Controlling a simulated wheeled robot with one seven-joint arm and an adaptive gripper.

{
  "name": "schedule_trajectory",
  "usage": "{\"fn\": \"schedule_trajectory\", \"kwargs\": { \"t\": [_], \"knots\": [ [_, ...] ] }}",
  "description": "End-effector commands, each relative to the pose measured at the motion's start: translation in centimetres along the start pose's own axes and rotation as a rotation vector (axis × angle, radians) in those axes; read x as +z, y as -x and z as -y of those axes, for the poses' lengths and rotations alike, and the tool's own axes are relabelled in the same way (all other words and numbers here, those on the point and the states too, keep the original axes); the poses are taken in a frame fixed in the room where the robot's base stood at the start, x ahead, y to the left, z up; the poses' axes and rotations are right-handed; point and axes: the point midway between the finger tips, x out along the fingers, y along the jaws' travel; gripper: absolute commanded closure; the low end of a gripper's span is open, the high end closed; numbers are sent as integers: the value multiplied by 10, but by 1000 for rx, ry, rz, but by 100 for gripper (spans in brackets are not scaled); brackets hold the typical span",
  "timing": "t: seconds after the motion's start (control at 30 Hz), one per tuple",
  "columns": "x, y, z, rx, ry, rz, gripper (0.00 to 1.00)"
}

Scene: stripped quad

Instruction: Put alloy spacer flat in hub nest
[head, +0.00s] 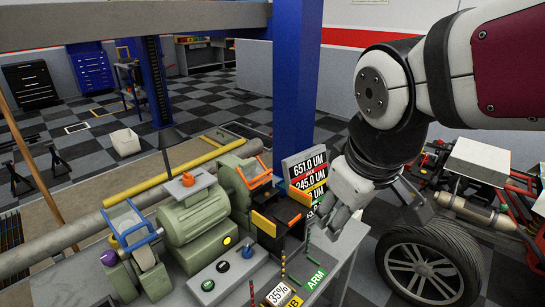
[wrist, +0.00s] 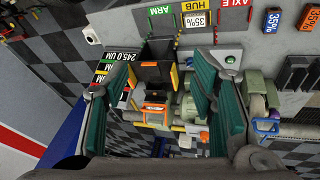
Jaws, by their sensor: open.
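My gripper (head: 372,218) hangs over the right end of the grey bench, below the white and dark arm. In the wrist view its two teal-padded fingers (wrist: 150,76) stand wide apart with nothing seen between the pads. The yellow HUB label (wrist: 195,5) lies on the bench at the top of the wrist view; it is cut off at the bottom edge of the head view (head: 292,300). The nest itself is not clear in either view. I cannot pick out the alloy spacer for certain in either view.
A black bin (wrist: 160,74) with yellow and orange edges shows beyond the fingers. A green ARM label (head: 316,278) lies beside thin coloured posts. A green grinder (head: 195,215) and a number board (head: 306,175) stand on the bench. A wheeled vehicle (head: 430,265) is at right.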

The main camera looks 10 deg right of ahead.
Motion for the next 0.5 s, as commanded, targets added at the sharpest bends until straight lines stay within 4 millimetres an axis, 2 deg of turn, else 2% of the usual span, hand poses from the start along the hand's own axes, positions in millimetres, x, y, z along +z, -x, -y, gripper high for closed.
{"fn": "schedule_trajectory", "kwargs": {
  "t": [0.03, 0.2, 0.3, 0.5],
  "knots": [
    [7, 13, 2, -6, -85, -35, 49],
    [25, 38, 12, -53, -315, -106, 49],
    [31, 44, 16, -74, -385, -123, 49],
    [34, 47, 18, -83, -416, -130, 49]
  ]
}}
